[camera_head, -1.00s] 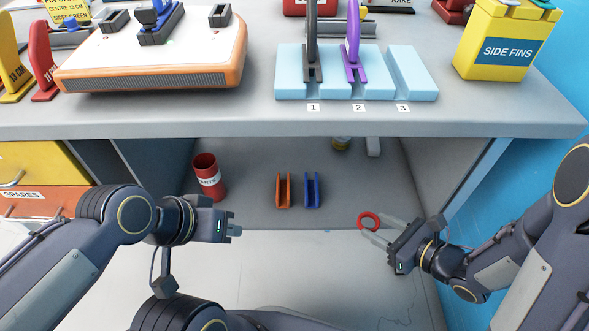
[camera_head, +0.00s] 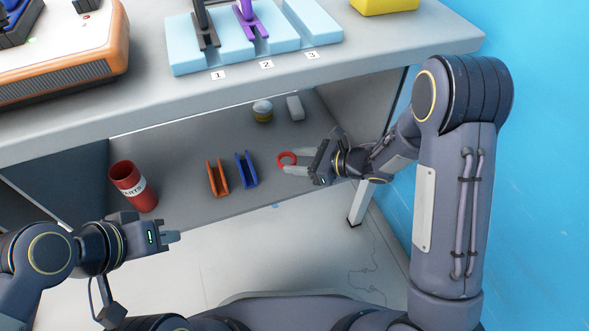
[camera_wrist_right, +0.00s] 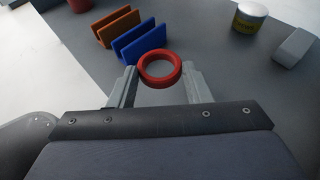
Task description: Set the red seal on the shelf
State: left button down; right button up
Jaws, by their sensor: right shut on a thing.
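The red seal is a thick red ring (camera_head: 287,154), just right of the blue holder in the head view. My right gripper (camera_head: 284,163) is shut on it; the right wrist view shows the red seal (camera_wrist_right: 160,83) between the two pale fingertips. The grey shelf (camera_head: 196,205) lies under the worktop, and the seal is over its right part. I cannot tell whether the seal touches the shelf. My left gripper (camera_head: 176,237) is in front of the shelf's left part, apart from everything; its finger gap is not clear.
An orange holder (camera_head: 217,180) and a blue holder (camera_head: 246,170) stand on the shelf. A red cup (camera_head: 130,186) is at left; a yellow-and-white tin (camera_head: 263,111) and a grey block (camera_head: 295,108) are behind. The worktop (camera_head: 385,52) overhangs the shelf.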

jog(key=w+f, duration=0.2)
jog(key=shift+a+f+b, duration=0.3)
jog(key=shift+f+b, duration=0.1)
jog(key=f, duration=0.1)
jog(key=f+b, duration=0.1)
jog(key=f, duration=0.1)
jog(key=shift+w+f, duration=0.2)
jog(key=shift+w, duration=0.05)
jog(key=o, duration=1)
